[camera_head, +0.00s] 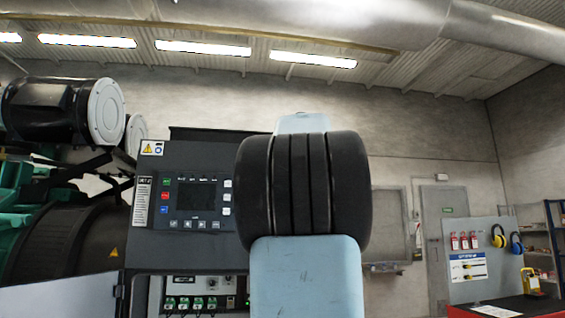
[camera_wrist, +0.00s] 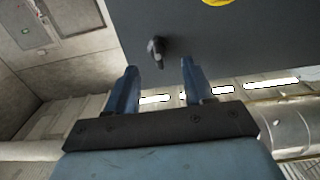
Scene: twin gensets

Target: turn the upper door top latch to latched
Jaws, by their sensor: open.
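The upper door (camera_head: 185,252) is a dark grey panel with a screen and buttons, left of my arm in the head view. In the wrist view its dark face (camera_wrist: 240,42) fills the top right, tilted. A small dark grey latch (camera_wrist: 156,50) stands out from that face near its edge. My gripper (camera_wrist: 159,66) is open, with two blue fingers apart and nothing between their tips. The latch appears just beyond the tips, roughly in line with the gap. I see no contact. In the head view my arm hides the gripper and the latch.
An open bay with green switches (camera_head: 195,303) lies below the door, beside a pale open door panel (camera_head: 62,298). A genset with a black cylinder (camera_head: 45,108) stands at left.

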